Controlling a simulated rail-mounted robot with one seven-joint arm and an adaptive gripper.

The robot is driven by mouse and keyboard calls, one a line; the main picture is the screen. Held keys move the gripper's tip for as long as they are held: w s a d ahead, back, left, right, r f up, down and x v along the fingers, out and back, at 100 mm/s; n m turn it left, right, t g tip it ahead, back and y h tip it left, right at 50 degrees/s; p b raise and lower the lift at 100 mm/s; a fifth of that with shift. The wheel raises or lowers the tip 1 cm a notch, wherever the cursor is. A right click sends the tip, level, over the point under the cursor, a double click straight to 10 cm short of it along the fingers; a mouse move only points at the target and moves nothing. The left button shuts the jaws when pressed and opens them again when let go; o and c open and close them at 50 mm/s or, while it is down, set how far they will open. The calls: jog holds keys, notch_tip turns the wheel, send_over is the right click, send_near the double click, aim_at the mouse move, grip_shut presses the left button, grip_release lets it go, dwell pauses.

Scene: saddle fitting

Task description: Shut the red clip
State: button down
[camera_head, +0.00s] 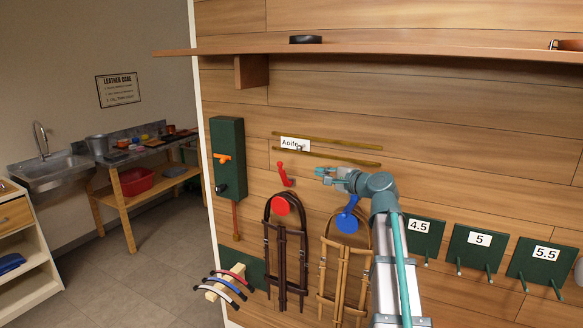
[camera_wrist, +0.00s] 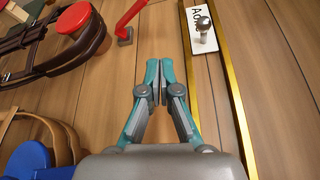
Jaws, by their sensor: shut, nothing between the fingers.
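A red lever-like piece (camera_head: 284,175), which looks like part of the red clip, sticks out from the wooden wall above a round red disc (camera_head: 281,206). A dark bridle hangs from the disc. In the wrist view the red lever (camera_wrist: 128,18) is at the top, left of my fingers, with a small dark foot on the wall. The red disc (camera_wrist: 74,18) is farther left. My gripper (camera_head: 319,172) is shut and empty, to the right of the red lever and apart from it. Its teal fingertips (camera_wrist: 158,67) are together in the wrist view.
A blue disc and lever (camera_head: 347,219) with a tan bridle are below my gripper. A name plate (camera_head: 294,143) with a knob sits between two brass rails above. A green box (camera_head: 228,158) is to the left, and green numbered plates (camera_head: 480,240) to the right.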

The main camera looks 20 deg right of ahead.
aim_at(283, 174)
jog(key=shift+w, duration=0.1)
jog(key=w+a+p, duration=0.5)
jog(key=w+a, duration=0.2)
jog(key=w, duration=0.1)
jog(key=shift+w+a+f, duration=0.15)
jog(key=shift+w+a, duration=0.15)
jog(key=shift+a, duration=0.1)
jog(key=shift+a+f, duration=0.1)
jog(key=shift+f, duration=0.05)
jog(key=shift+s+f+b, duration=0.1)
jog(key=shift+s+b, duration=0.05)
jog(key=shift+b, duration=0.65)
